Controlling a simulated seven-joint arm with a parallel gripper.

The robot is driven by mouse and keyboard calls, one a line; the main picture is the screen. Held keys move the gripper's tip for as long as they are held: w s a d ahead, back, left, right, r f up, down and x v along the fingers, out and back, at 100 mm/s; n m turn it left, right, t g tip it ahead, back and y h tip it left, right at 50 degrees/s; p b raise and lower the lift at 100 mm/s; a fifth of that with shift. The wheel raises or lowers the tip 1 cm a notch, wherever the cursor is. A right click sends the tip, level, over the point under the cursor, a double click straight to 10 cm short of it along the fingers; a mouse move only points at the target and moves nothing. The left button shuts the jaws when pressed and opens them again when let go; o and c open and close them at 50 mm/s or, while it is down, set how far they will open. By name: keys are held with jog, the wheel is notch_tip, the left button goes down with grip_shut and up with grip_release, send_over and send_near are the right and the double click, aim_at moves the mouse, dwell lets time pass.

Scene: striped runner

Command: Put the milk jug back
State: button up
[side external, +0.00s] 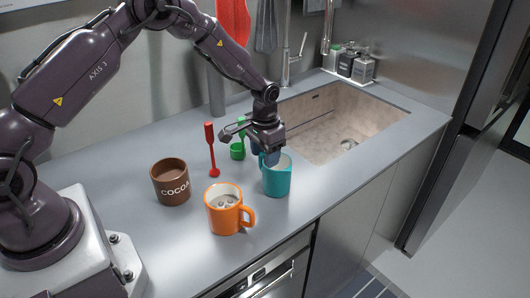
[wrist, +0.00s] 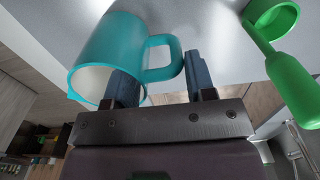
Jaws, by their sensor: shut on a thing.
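A teal mug-shaped jug (side external: 276,181) with a pale inside is at my gripper over the grey counter; no label on it is readable. An orange mug (side external: 225,214) with a drink and pale lumps inside stands in front and to the left.
A brown COCOA pot (side external: 171,186) stands left on the counter (side external: 135,225). A red long-handled tool (side external: 212,155) and a green scoop (side external: 238,151) are behind; the scoop shows in the wrist view (wrist: 283,70). The sink (side external: 335,125) lies behind right.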

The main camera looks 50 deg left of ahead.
jog(key=o, duration=1.3)
jog(key=shift+f, duration=0.1)
